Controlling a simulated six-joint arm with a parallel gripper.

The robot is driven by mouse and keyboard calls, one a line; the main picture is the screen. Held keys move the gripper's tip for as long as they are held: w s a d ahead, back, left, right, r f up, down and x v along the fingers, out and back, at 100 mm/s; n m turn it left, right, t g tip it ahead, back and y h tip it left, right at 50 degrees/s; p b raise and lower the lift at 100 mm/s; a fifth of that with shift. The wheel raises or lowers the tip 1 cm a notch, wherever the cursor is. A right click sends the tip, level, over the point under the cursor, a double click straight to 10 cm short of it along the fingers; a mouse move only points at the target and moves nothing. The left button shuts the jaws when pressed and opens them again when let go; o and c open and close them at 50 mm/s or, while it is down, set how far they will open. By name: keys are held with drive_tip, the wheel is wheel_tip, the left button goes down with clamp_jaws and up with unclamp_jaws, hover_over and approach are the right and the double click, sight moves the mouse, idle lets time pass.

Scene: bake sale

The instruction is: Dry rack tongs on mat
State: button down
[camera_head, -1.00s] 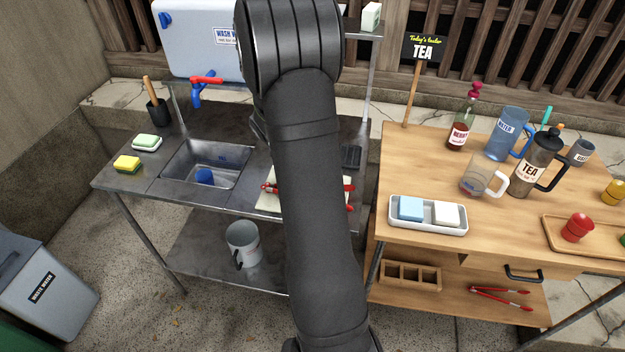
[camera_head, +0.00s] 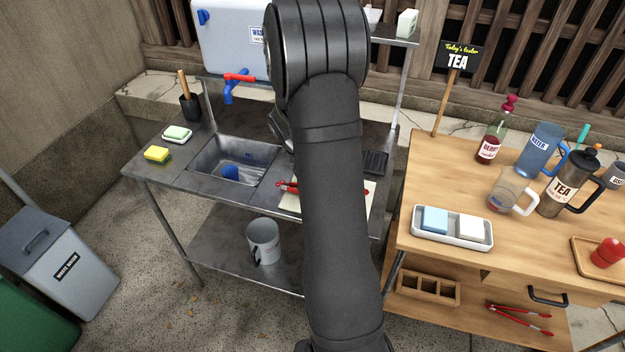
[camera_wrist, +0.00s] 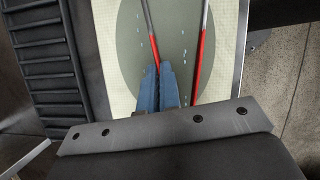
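Tongs with red handles and silver ends (camera_wrist: 199,65) show over the mat in the wrist view. In the head view a red bit of them (camera_head: 284,186) shows left of my arm. The cream mat (camera_wrist: 228,30) has a large grey-green oval and lies on the metal counter; in the head view my arm covers much of it. My gripper (camera_wrist: 159,70) has blue fingers close together, with the left red tong arm running in between their tips. The other tong arm is free to the right. Whether the tongs touch the mat is unclear. A dark ribbed rack (camera_head: 375,162) stands right of my arm.
The sink (camera_head: 234,160) with a blue cup (camera_head: 229,173) is left of the mat. A wooden table (camera_head: 420,190) with jugs stands right. Other red tongs (camera_head: 518,318) lie on its lower shelf.

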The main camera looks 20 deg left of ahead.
drive_tip(key=d, duration=0.6)
drive_tip(key=shift+s+d+f, duration=0.1)
drive_tip(key=shift+d+f, duration=0.05)
drive_tip(key=shift+d, duration=0.1)
drive_tip(key=shift+a, duration=4.9)
wheel_tip(320, 180, up, 9)
drive_tip(key=shift+d, duration=0.15)
drive_tip(key=shift+f, duration=0.1)
